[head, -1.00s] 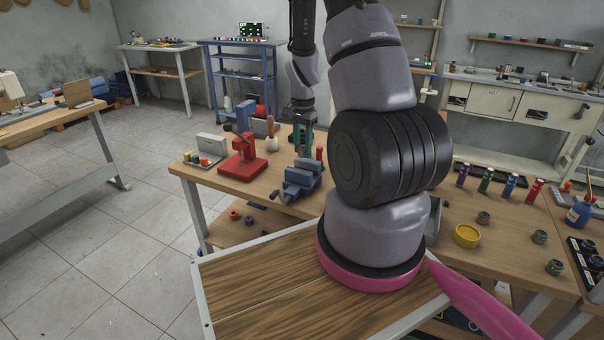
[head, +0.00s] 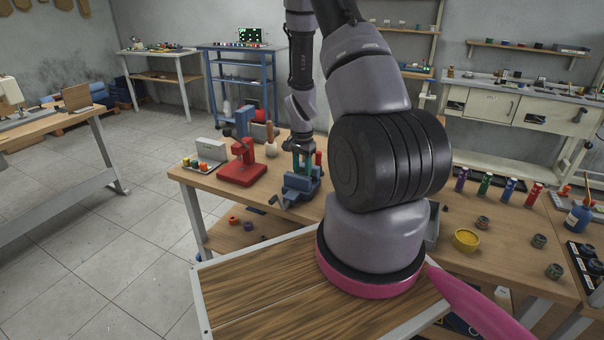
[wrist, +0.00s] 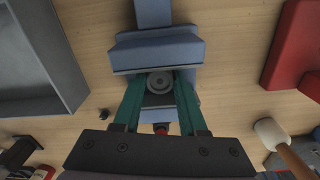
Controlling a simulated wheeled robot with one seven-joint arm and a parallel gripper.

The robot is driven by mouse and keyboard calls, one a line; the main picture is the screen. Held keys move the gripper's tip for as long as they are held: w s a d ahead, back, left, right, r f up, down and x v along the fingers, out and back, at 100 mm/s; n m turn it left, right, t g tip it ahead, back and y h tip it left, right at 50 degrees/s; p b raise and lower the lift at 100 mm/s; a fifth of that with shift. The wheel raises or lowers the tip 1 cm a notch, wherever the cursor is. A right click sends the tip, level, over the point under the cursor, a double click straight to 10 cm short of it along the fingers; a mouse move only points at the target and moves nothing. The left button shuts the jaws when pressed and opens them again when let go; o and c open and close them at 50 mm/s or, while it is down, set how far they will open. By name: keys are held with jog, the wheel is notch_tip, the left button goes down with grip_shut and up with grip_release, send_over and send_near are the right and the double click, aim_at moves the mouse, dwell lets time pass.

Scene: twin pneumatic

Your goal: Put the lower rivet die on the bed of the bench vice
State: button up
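The blue bench vice (head: 298,187) stands on the wooden workbench, left of my arm in the head view. It also shows in the wrist view (wrist: 155,52), with its jaw block just beyond my fingertips. My gripper (wrist: 161,80) has teal fingers and points down over the vice; it also shows in the head view (head: 302,168). The lower rivet die (wrist: 159,83), a grey round piece with a ringed top, sits between the fingertips, which appear to touch both its sides. Whether its underside touches the vice bed is hidden.
A red press (head: 242,168) stands left of the vice, with a wooden-handled mallet (head: 270,140) behind. A grey tray (wrist: 38,62) lies at the left in the wrist view. A yellow bowl (head: 467,239) and several bottles are at the right.

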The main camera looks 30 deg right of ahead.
jog(key=shift+o, duration=1.4)
jog(key=shift+r, duration=0.15)
jog(key=s+a+r+n+t, duration=0.1)
jog(key=s+a+r, duration=0.1)
jog(key=r, duration=0.9)
jog(key=s+a+r+n+t+y, duration=0.1)
jog(key=a+r, duration=0.2)
jog(key=r, duration=0.7)
jog(key=s+a+r+n+t, duration=0.1)
jog(key=s+a+r+n, duration=0.1)
jog(key=r, duration=0.9)
jog(key=s+a+r+n+t+y, duration=0.1)
jog(key=s+a+r+n+t, duration=0.3)
jog(key=s+r, duration=0.8)
jog(key=s+a, duration=0.2)
jog(key=shift+s+a, duration=0.2)
jog(key=shift+s, duration=0.15)
